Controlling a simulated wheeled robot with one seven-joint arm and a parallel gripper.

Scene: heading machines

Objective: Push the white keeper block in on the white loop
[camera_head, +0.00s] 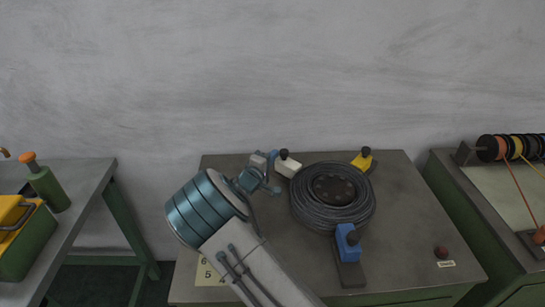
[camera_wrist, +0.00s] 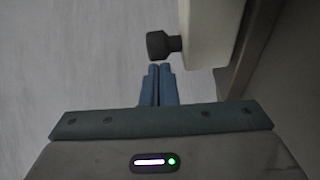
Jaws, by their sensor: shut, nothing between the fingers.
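The white keeper block (camera_head: 289,167), with a black knob (camera_head: 284,154), is at the back left of the dark wire coil (camera_head: 312,209) on the middle bench. Its white side fills the upper middle of the wrist view (camera_wrist: 208,32), with the knob (camera_wrist: 160,44) sticking out to the left. My gripper (camera_head: 273,157) is at the block's left side in the head view. In the wrist view its fingers (camera_wrist: 159,68) are shut and empty, their tips close below the knob; contact cannot be told. No loop of white colour can be made out.
A yellow block (camera_head: 363,161) stands at the coil's back right, a blue block (camera_head: 347,240) at its front. A dark red button (camera_head: 441,252) is at the bench's front right. The bench top (camera_head: 400,205) right of the coil is clear. A wall stands behind.

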